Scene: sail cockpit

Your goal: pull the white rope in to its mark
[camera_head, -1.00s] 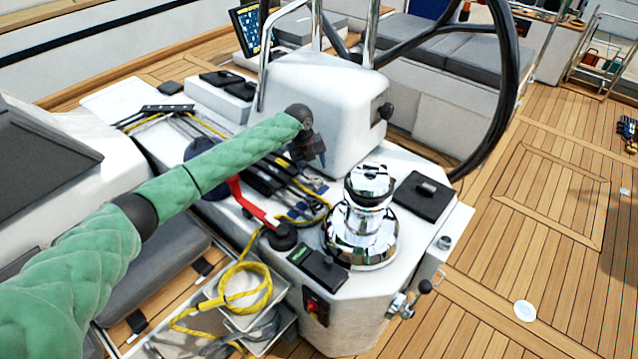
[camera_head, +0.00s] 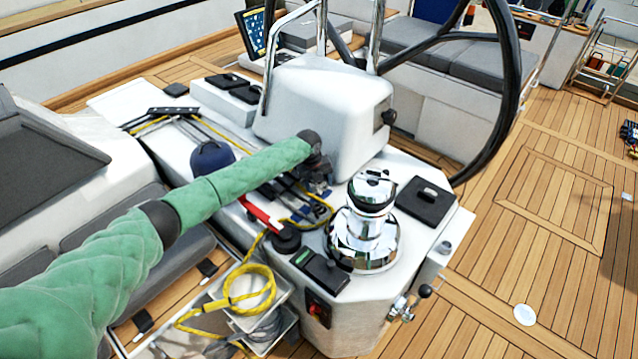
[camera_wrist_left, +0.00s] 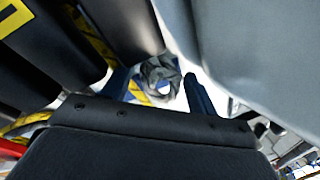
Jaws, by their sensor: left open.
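My left gripper (camera_head: 318,183) is at the end of the green-sleeved arm, over the console beside the white housing and left of the chrome winch (camera_head: 362,230). In the left wrist view its two dark blue fingers (camera_wrist_left: 160,90) stand apart. A ringed grey-white thing (camera_wrist_left: 160,75) shows between and beyond them; I cannot tell whether it is rope. A yellow rope (camera_head: 247,290) hangs coiled at the bin. A greyish rope (camera_head: 268,330) lies low in the bin; I cannot tell if it is the white one. No mark on it can be made out. My right gripper is out of view.
A red-handled lever (camera_head: 262,216) and black clutches lie under and beside my left arm. The white housing (camera_head: 325,100) and the steering wheel (camera_head: 512,90) stand behind. Teak deck on the right is open.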

